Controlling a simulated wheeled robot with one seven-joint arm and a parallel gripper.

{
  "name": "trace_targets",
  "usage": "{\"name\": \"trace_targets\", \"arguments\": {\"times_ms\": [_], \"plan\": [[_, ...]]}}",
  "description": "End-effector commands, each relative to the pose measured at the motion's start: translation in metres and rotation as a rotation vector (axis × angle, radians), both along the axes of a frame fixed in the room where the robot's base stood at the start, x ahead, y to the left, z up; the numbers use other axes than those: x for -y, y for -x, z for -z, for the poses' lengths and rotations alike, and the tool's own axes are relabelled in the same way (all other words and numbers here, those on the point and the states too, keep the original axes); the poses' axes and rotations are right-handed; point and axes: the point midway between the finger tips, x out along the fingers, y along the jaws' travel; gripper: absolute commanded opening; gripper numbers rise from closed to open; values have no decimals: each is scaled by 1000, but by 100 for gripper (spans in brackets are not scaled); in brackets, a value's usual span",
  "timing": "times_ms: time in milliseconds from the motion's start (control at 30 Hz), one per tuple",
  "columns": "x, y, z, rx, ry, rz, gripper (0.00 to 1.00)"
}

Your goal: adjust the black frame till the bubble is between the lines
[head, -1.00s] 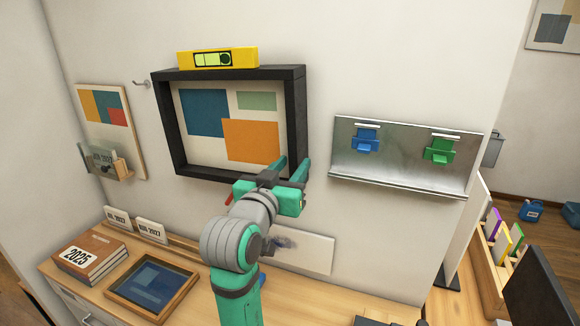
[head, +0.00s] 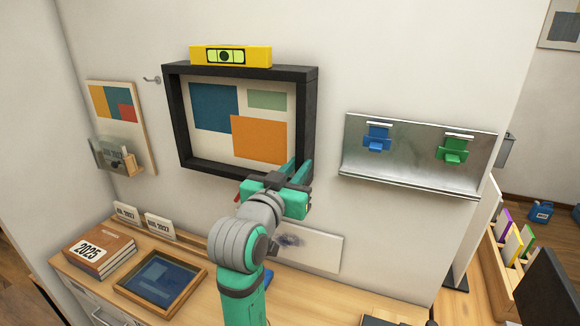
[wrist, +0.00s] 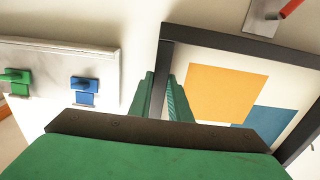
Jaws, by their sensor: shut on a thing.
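The black frame (head: 307,115) hangs on the wall around a picture with blue, green and orange blocks. A yellow spirit level (head: 261,57) lies along its top edge. The level's dark bubble (head: 224,56) sits near the middle of the pale green vial and looks to be between the lines, though these are small. My gripper (head: 297,172) is shut on the frame's lower right corner area. In the wrist view the frame's dark side bar (wrist: 163,58) runs down between my two green fingers (wrist: 160,95), which partly hide it.
A metal rail with a blue clip (head: 377,138) and a green clip (head: 454,149) is on the wall to the right. Below are a desk with books (head: 98,250) and a tray (head: 197,279). A wall hook (head: 152,79) is left of the frame.

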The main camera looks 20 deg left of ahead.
Motion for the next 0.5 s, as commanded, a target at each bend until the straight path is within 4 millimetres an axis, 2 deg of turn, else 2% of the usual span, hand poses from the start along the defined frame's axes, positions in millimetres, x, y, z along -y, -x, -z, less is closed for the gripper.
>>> {"name": "trace_targets", "arguments": {"times_ms": [133, 167, 200, 233, 500], "plan": [[0, 1, 0, 0, 1, 1, 0], [1, 0, 0, 0, 1, 1, 22], [1, 0, 0, 0, 1, 2, 31], [1, 0, 0, 0, 1, 2, 36], [2, 0, 0, 0, 1, 3, 36]]}}
